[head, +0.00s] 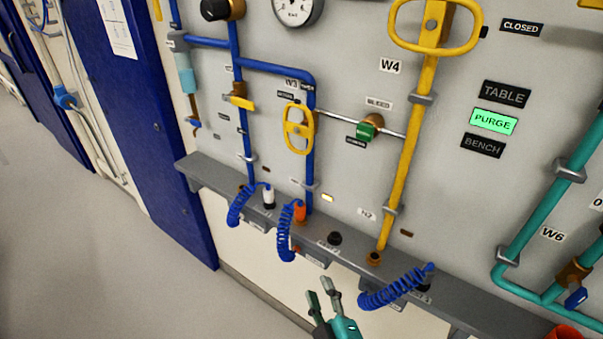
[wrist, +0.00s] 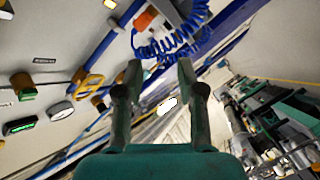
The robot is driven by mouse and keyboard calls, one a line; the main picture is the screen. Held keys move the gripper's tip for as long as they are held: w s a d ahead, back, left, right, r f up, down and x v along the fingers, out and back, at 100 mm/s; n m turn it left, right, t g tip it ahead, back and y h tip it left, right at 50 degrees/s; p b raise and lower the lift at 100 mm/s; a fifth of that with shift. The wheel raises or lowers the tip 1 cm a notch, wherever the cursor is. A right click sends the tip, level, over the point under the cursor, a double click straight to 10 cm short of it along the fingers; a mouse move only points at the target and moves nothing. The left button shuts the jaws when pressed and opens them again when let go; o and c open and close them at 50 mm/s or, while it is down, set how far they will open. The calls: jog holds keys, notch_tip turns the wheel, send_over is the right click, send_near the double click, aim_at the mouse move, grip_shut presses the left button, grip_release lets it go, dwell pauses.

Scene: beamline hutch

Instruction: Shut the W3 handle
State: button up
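The W3 handle is a yellow oval loop (head: 299,128) on a blue pipe, just below the W3 label (head: 292,85) in the head view. Its long side runs roughly along the pipe. A yellow loop that looks like the same handle shows left of my fingers in the wrist view (wrist: 88,86). My gripper (head: 324,293) is at the bottom of the head view, below the ledge and well apart from the handle. Its two fingers stand apart with nothing between them, as the wrist view also shows (wrist: 160,72).
A grey ledge (head: 215,172) with coiled blue hoses (head: 287,235) juts out below the handle. A green-handled valve (head: 363,132) sits to its right, and a larger yellow W4 handle (head: 398,36) above right. A lit PURGE sign (head: 494,121) is farther right. Floor at left is clear.

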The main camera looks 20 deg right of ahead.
jog(key=w+a+r+h, duration=0.1)
jog(key=w+r+h, duration=0.2)
jog(key=w+r, duration=0.85)
jog(key=m+h, duration=0.2)
jog(key=h, duration=0.2)
send_near(301, 110)
jog(key=shift+g, duration=0.3)
jog(key=x, duration=1)
jog(key=shift+w+d+r, duration=0.1)
jog(key=shift+w+r, duration=0.1)
jog(key=shift+w, duration=0.05)
grip_shut()
